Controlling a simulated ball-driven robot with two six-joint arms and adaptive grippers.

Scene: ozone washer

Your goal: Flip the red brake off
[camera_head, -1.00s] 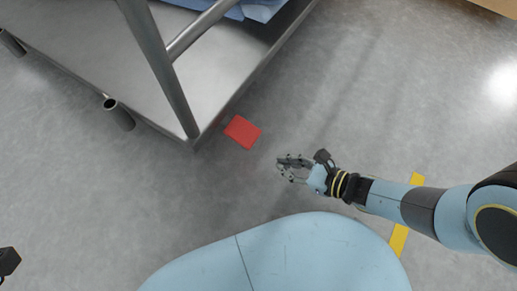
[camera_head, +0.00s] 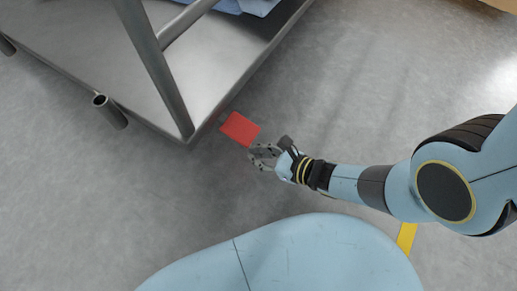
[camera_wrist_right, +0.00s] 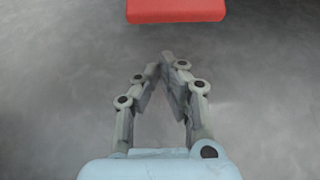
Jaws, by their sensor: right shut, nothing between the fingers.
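The red brake (camera_head: 240,128) is a flat red pedal at the near corner of the metal cart (camera_head: 170,112), low over the floor. In the right wrist view the red brake (camera_wrist_right: 176,10) shows at the top edge, ahead of the fingertips and apart from them. My right gripper (camera_head: 254,153) is just below and right of the brake in the head view. Its fingers come together at the tips, and it holds nothing; it also fills the middle of the right wrist view (camera_wrist_right: 166,58). My left gripper is not in view.
The cart has a grey metal lower shelf, an upright post (camera_head: 152,65) beside the brake and a short tube leg (camera_head: 110,111) at its left. Blue folded cloth (camera_head: 250,6) lies on the shelf. The grey floor around my right gripper is clear.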

